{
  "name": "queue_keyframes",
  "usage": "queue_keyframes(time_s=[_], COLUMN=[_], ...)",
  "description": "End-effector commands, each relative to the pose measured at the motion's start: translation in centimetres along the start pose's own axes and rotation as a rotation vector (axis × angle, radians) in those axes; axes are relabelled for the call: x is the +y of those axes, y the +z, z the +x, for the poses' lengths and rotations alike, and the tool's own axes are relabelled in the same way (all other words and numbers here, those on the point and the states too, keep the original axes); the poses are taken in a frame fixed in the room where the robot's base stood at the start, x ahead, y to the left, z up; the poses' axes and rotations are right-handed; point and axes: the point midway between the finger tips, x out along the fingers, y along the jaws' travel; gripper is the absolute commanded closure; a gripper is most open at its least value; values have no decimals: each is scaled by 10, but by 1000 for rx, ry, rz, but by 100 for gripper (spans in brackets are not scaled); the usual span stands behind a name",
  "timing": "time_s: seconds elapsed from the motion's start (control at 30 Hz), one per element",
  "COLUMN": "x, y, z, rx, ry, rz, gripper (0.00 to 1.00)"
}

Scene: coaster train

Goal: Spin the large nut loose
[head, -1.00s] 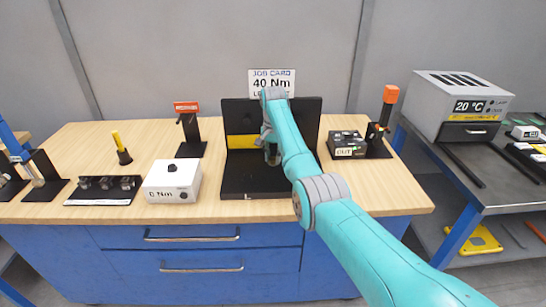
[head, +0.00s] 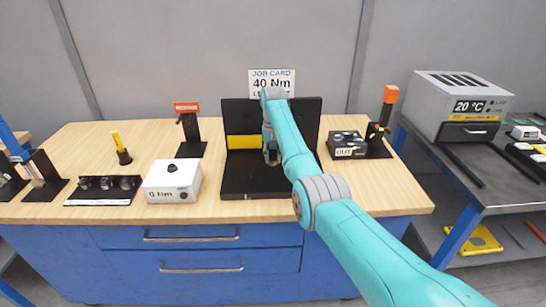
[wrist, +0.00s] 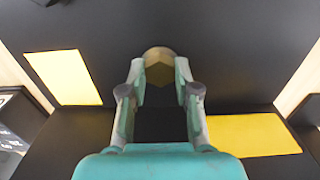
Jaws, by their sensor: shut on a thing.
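The large nut (wrist: 158,60) shows in the wrist view as a brass-coloured, faceted piece between my fingertips, against the black fixture. My gripper (wrist: 160,76) is shut on it, with one finger on each side. In the head view, my gripper (head: 270,152) is low in front of the upright plate of the black fixture (head: 308,118). There the nut is hidden behind my arm and gripper. The fixture stands on the bench, and a yellow panel (head: 242,142) shows on its plate at left.
A white box (head: 172,181) and a black holder with several round parts (head: 104,186) stand left of the fixture. A dark box marked OUT (head: 346,145) and an orange-topped post (head: 390,94) stand right. A job card (head: 283,80) reading 40 Nm is behind.

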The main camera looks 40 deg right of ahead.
Motion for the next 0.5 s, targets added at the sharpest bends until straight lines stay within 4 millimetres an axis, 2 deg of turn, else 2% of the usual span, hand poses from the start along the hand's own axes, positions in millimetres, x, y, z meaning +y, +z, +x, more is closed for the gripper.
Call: queue_keyframes(time_s=[0.27,0.3,0.4,0.5], x=[0,0,0,0], y=[0,0,0,0], z=[1,2,1,1], rx=[-1,-2,-1,-1], ry=[0,0,0,0], rz=[0,0,0,0], gripper=[100,67,44,44])
